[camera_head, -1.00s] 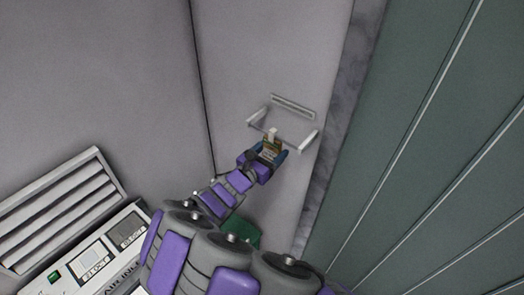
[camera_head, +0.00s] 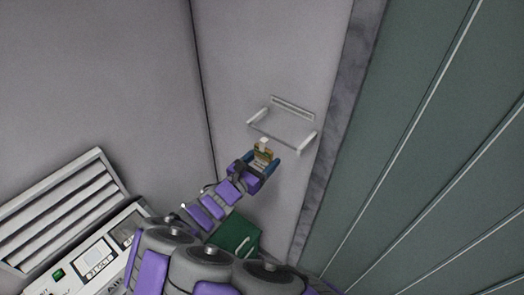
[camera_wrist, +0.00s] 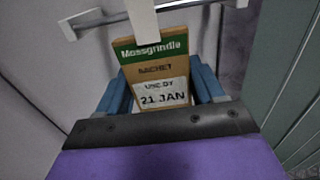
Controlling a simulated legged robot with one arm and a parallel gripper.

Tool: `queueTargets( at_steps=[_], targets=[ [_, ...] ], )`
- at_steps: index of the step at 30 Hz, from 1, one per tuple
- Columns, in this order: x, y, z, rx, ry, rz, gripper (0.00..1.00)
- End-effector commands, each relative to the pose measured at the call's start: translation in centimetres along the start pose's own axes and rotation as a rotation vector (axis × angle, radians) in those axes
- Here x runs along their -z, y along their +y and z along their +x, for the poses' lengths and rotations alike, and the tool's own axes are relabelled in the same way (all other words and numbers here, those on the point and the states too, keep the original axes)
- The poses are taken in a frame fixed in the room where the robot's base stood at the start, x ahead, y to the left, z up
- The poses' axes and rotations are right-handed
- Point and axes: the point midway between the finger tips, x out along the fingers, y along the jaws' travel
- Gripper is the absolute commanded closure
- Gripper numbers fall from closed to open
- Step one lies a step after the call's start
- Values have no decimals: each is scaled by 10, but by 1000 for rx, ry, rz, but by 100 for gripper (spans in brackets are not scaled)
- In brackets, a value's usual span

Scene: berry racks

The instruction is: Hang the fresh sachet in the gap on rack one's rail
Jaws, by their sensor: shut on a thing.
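My gripper (camera_head: 262,161) is shut on the sachet (camera_wrist: 157,75), which also shows small in the head view (camera_head: 262,153). The sachet is a tan card with a green "Mossgrindle" band and a "USE BY 21 JAN" label, held upright between two blue fingers. A white hook (camera_wrist: 141,16) rises from its top. The rack's rail (camera_wrist: 180,5) crosses behind the hook in the wrist view. In the head view the thin rail (camera_head: 279,139) between two white arms is empty, and the hook lies just short of it. The hook's tip is cut off in the wrist view.
The rack's back plate (camera_head: 292,108) is on a pale wall panel. A grey strip (camera_head: 335,120) and a ribbed dark green surface (camera_head: 430,150) stand to the right. A green box (camera_head: 236,236) lies beside my arm; a white vent (camera_head: 62,205) is at lower left.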

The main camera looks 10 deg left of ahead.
Motion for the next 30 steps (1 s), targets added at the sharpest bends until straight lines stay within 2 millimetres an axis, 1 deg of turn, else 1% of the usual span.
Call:
queueTargets(
  at_steps=[24,30],
  targets=[
    [0,0,-44,-1,1,-1,50],
    [0,-1,-47,1,1,-1,50]
  ],
)
